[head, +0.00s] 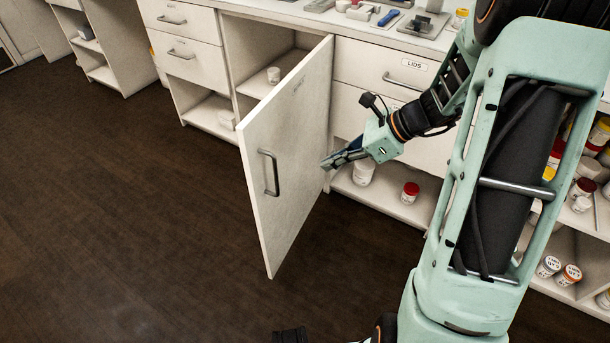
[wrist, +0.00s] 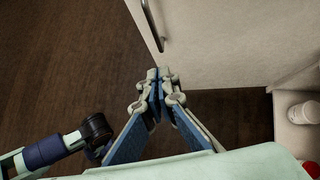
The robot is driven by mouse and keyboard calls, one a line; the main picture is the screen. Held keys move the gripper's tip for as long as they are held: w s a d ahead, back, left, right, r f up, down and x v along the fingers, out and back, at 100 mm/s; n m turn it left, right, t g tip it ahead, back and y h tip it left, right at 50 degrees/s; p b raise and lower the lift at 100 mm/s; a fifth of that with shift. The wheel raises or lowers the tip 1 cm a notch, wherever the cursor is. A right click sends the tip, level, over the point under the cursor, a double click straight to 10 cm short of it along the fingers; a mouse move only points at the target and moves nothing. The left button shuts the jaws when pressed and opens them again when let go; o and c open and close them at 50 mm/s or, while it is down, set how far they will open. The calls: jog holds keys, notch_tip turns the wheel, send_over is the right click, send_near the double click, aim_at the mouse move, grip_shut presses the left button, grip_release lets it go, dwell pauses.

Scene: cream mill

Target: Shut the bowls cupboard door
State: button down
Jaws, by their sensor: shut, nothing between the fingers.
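The bowls cupboard door (head: 285,130) stands open, swung far out from the cabinet front. Its outer face, with a faint label near the top, faces me. Its bar handle (head: 268,172) is near the free left edge. My gripper (head: 324,165) is shut and empty, at the right part of the door's outer face, away from the handle. In the wrist view the shut fingertips (wrist: 160,78) overlap the edge of the pale door (wrist: 225,45), and the handle (wrist: 153,25) is above them. I cannot tell whether they touch it. The cupboard interior (head: 262,45) is partly hidden by the door.
A drawer labelled LIDS (head: 385,70) is right of the door. Below it, an open shelf holds a red-lidded jar (head: 410,192). Tools lie on the counter (head: 290,12). The dark floor (head: 120,200) left of the door is clear.

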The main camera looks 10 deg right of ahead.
jog(key=w+a+r+b+x, duration=0.1)
jog(key=a+r+b+x, duration=0.1)
jog(key=x, duration=1)
jog(key=shift+b, duration=0.85)
jog(key=shift+a+f, duration=0.1)
jog(key=shift+a, duration=0.05)
